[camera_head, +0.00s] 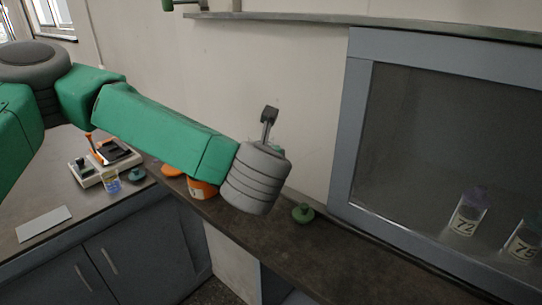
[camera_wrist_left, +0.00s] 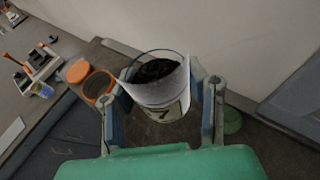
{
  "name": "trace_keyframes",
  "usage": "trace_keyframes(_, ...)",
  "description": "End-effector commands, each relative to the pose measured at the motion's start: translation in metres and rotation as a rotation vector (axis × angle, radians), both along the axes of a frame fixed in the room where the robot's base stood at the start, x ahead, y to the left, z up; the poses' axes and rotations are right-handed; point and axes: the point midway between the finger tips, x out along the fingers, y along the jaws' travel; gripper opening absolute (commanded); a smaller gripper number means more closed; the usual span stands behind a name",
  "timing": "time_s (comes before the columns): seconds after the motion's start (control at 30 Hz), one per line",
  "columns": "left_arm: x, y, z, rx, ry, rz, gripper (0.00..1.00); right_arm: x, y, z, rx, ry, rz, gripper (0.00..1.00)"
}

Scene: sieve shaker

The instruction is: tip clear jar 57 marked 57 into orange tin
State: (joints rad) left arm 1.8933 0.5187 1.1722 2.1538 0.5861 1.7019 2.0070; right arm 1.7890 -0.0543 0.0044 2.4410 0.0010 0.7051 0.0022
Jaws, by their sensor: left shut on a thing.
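Clear jar 57 (camera_wrist_left: 158,95) is in the left wrist view, open at the top, with dark grains inside. Its label is partly seen; I read only a 7. My left gripper (camera_wrist_left: 162,84) is shut on the jar, one finger on each side. In the head view my wrist hides the jar. The orange tin (camera_wrist_left: 97,84) stands open to the left of the jar in the left wrist view. It also shows in the head view (camera_head: 202,190), partly behind my wrist. My right gripper is not in view.
An orange lid (camera_head: 171,170) and a green lid (camera_head: 303,213) lie on the dark bench. A cabinet (camera_head: 342,140) at right holds jars 72 (camera_head: 467,215) and 75 (camera_head: 523,241). On the left bench are a device (camera_head: 108,160), a small jar (camera_head: 112,182) and a white sheet (camera_head: 43,223).

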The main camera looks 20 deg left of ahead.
Motion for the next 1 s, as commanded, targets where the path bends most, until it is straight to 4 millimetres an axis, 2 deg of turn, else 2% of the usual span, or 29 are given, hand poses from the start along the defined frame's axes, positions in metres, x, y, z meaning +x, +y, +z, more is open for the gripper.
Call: trace_keyframes(1.0,0.025,0.1,0.001,0.0,-0.001,0.002,0.02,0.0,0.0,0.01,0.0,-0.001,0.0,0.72)
